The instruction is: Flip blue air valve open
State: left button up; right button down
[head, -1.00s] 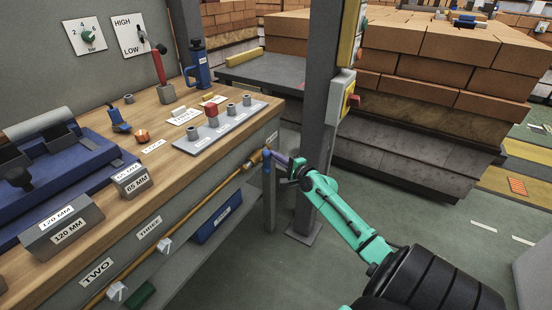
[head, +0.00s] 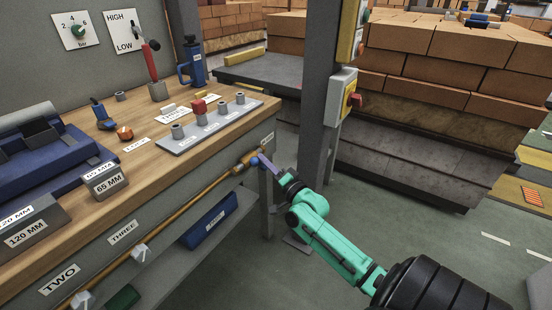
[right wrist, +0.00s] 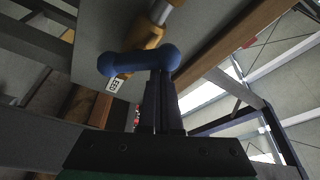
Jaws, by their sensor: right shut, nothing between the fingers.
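The blue air valve handle (head: 256,161) sits on a brass valve body (head: 243,164) at the right end of a pipe along the bench front. In the right wrist view the blue handle (right wrist: 140,61) lies across the picture as a short bar with rounded ends, in front of the brass body (right wrist: 146,36). My right gripper (head: 266,166) is at the handle, coming from the right. Its fingers (right wrist: 160,78) are shut with nothing between them. The tips meet the handle's right part in the wrist view; I cannot tell whether they touch. My left gripper is out of view.
The bench top (head: 150,135) carries labelled blocks, a peg plate (head: 215,125) and a red lever (head: 153,70). A grey post (head: 325,100) with a switch box (head: 340,97) stands behind my right arm. Brick stacks (head: 440,70) are further back. The floor at right is clear.

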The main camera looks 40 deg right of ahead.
jog(key=n+b, duration=0.1)
jog(key=n+y+b, duration=0.1)
jog(key=n, duration=0.1)
jog(key=a+f+n+t, duration=0.1)
jog(key=shift+s+n+b, duration=0.15)
jog(key=shift+n+b, duration=0.15)
jog(key=shift+b, duration=0.1)
jog(key=n+y+b, duration=0.1)
jog(key=n, duration=0.1)
jog(key=n+y+b, duration=0.1)
jog(key=n, duration=0.1)
jog(key=shift+s+a+f+n, duration=0.1)
jog(key=shift+a+f+n, duration=0.1)
jog(key=shift+a+n, duration=0.15)
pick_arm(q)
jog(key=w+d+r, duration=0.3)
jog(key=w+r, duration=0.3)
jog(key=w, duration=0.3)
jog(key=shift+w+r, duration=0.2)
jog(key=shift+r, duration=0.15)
pick_arm(e)
jog(key=shift+a+n+y, duration=0.1)
jog(key=shift+n+y, duration=0.3)
jog(key=shift+n, duration=0.25)
